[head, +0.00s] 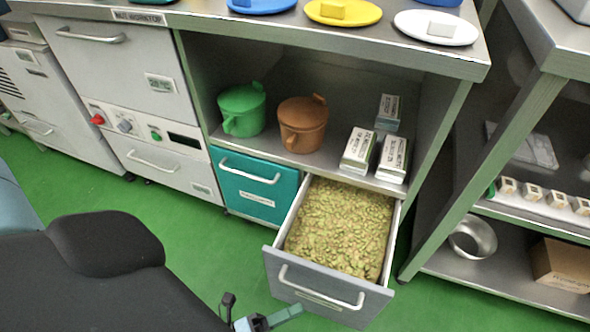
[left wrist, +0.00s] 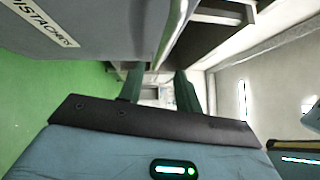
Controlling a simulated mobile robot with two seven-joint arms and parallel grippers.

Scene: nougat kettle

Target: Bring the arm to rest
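My left gripper (head: 284,314) is at the bottom edge of the head view, in front of the open drawer and low by its front panel. Its two dark green fingers show in the left wrist view (left wrist: 160,88), spread apart with nothing between them. The open drawer (head: 330,298) is full of greenish nuts (head: 340,230). My right gripper is not in view.
A green pot (head: 242,110), a brown pot (head: 302,125) and several small boxes (head: 359,150) stand on the shelf above the drawer. A teal drawer (head: 255,188) beside it is shut. A metal rack (head: 500,255) stands at the right. Green floor (head: 200,245) is clear at left.

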